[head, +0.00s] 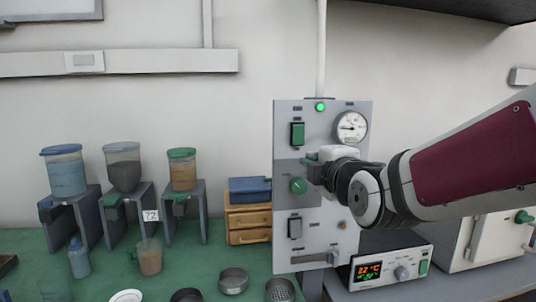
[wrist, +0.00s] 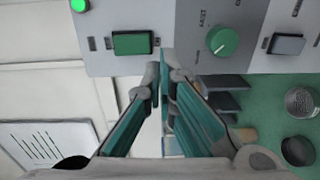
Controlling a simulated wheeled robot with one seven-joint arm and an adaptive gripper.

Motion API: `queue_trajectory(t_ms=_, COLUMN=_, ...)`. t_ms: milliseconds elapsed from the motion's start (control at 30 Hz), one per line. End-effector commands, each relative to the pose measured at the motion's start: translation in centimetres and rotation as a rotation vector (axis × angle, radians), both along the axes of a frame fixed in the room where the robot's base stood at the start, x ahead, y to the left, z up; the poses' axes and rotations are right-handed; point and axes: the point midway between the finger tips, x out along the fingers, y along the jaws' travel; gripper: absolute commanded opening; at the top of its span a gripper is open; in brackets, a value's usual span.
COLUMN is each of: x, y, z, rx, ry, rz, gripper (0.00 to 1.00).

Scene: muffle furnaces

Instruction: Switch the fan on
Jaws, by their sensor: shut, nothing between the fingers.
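The grey control panel (head: 352,215) stands upright on the bench, with a green rocker switch (head: 298,133), a green round knob (head: 299,185) and a grey rocker switch (head: 295,228) down its left side. The small labels are too blurred to tell which one is the fan's. A green lamp (head: 320,107) at the top is lit. My gripper (head: 313,157) is in front of the panel, between the green rocker and the knob in the picture. In the wrist view my gripper (wrist: 163,73) is shut and empty, its tips near the panel edge; contact cannot be told. The green rocker (wrist: 132,43) and knob (wrist: 222,41) show clear there.
A round gauge (head: 351,127) and a lever (head: 331,259) are also on the panel. A temperature controller (head: 390,268) stands at its lower right. Drawers (head: 248,222), dispensers (head: 123,168) and dishes (head: 233,281) stand to the left on the green bench.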

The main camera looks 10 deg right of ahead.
Motion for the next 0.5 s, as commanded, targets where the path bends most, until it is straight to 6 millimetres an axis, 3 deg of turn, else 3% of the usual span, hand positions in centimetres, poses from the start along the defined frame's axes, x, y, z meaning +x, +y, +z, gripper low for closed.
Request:
queue_trajectory(t_ms=300, x=-4.5, y=-0.1, z=-0.5, rx=0.000, ry=-0.002, rz=-0.001, gripper=0.00)
queue_trajectory(t_ms=500, x=-5.6, y=-0.1, z=-0.8, rx=-0.001, ry=-0.001, rz=-0.001, gripper=0.00)
